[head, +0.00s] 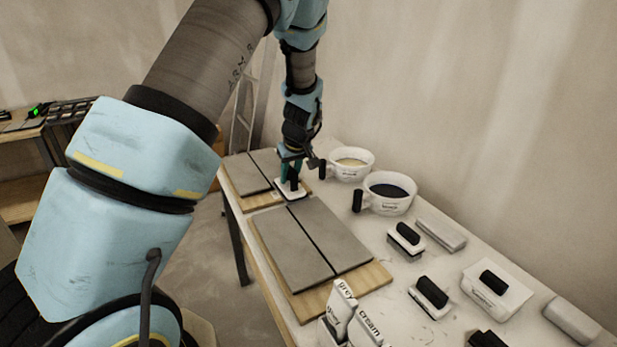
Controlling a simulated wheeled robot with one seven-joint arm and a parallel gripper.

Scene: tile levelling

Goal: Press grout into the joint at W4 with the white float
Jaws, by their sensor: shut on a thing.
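My gripper (291,178) is shut on the dark handle of a white float (284,195). The float is over the gap between two tile boards, close to the far board's right end; whether it touches the surface is unclear. The far board (262,202) carries grey tiles with a dark joint between them. The near board (375,277) carries two larger grey tiles (285,245) split by a dark joint (312,240). No W4 mark is readable, so I cannot tell which joint it is.
A cup with yellowish content (352,168) and a cup with dark content (390,197) stand right of my gripper. Several dark-handled floats (405,245) and pale blocks (441,234) lie along the right. Packets marked grey and cream (368,331) stand at the front.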

